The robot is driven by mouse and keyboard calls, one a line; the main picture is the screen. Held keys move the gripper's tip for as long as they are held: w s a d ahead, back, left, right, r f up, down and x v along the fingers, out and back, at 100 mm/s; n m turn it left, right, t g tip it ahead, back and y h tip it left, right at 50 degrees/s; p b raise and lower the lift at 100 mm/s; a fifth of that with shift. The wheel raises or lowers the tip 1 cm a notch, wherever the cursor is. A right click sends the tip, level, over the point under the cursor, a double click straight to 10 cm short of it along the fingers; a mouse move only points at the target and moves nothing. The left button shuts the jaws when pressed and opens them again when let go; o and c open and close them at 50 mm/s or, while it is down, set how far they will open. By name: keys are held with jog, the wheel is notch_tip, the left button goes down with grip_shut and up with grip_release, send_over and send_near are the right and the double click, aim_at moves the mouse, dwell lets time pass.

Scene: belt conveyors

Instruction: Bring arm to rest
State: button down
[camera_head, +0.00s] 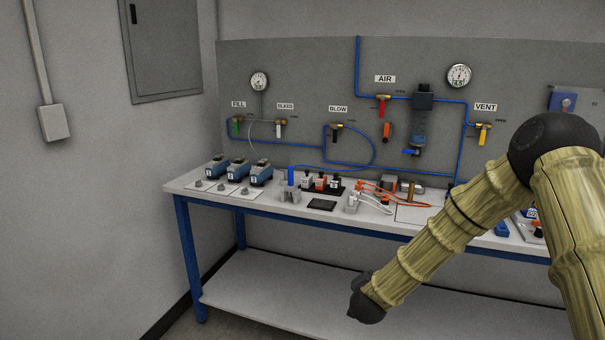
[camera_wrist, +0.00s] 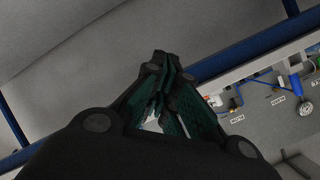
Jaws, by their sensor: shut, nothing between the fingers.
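My arm (camera_head: 440,242), with bamboo-like links and dark joints, reaches in from the right in the head view and slants down to the left, in front of the workbench. Its dark end (camera_head: 366,300) is below the bench top's front edge. The fingers do not show clearly in the head view. In the wrist view my gripper (camera_wrist: 162,75) is shut, its dark green-padded fingers together and nothing between them. The blue bench frame (camera_wrist: 245,50) and part of the panel lie beyond it, to the right.
The workbench (camera_head: 245,212) has a white top, blue legs and a lower shelf (camera_head: 280,290). Several numbered blue devices (camera_head: 238,168) and small fittings stand on top. A grey panel (camera_head: 300,75) behind carries gauges, coloured valves and blue pipes. The floor left of the bench looks clear.

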jog(key=s+a+f+n+g+y+p, duration=0.1)
jog(key=s+f+n+g, duration=0.2)
jog(key=s+f, duration=0.75)
jog(key=s+f+n+g+y+p, duration=0.25)
jog(key=s+f, duration=0.55)
jog(key=s, duration=0.5)
jog(key=s+d+f+n+g, duration=0.1)
jog(key=s+n+g, duration=0.1)
jog(key=s, duration=0.8)
jog(key=s+d+f+n+g+p, duration=0.1)
jog(key=s+d+f+g, duration=0.1)
jog(key=s, duration=0.9)
jog(key=s+d+f+n+g, duration=0.1)
jog(key=s+n+g, duration=0.1)
jog(key=s, duration=0.9)
jog(key=shift+d+f+n+g+h+p, duration=0.15)
jog(key=shift+n+g+h+p, duration=0.2)
jog(key=shift+g, duration=0.3)
